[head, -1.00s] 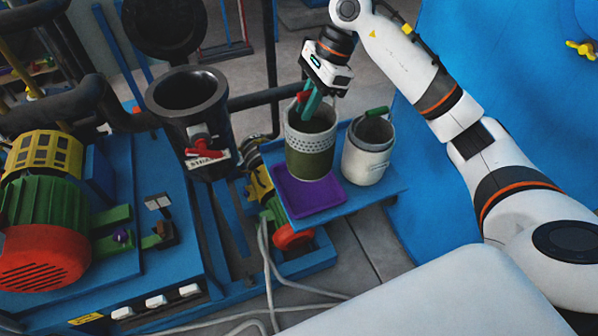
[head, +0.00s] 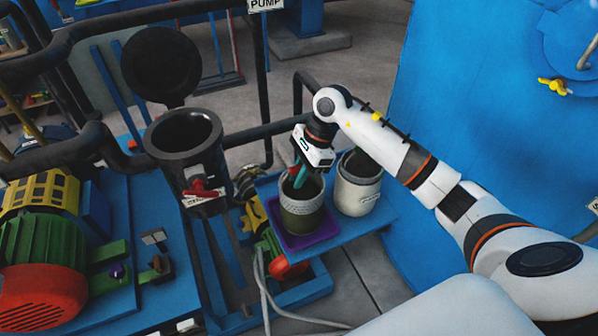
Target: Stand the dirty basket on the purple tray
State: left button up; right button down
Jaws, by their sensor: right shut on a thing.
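The dirty basket (head: 302,218), olive green below with a pale perforated band at its rim, is upright over the purple tray (head: 328,232). Its base is inside the tray's outline and looks to be resting there, though a small gap cannot be ruled out. My right gripper (head: 298,180) reaches down into the basket's mouth from above, its teal fingers shut on the basket. A bit of red shows beside the fingers; the exact grip point is hidden. My left gripper is not in view.
A pale basket (head: 357,193) stands close to the right on the same blue shelf (head: 350,232). The open black autoclave vessel (head: 185,135) is to the left, its lid (head: 160,66) raised behind. A blue wall (head: 480,110) is at right.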

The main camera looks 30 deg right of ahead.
jog(key=c, duration=1.8)
grip_release()
jog(key=shift+f, duration=0.2)
jog(key=shift+c, duration=0.2)
jog(key=o, duration=0.4)
jog(key=shift+r, duration=0.1)
jog(key=shift+o, duration=0.2)
jog(key=shift+r, duration=0.25)
jog(key=b+v, duration=0.4)
jog(key=v, duration=0.7)
jog(key=shift+r, duration=0.4)
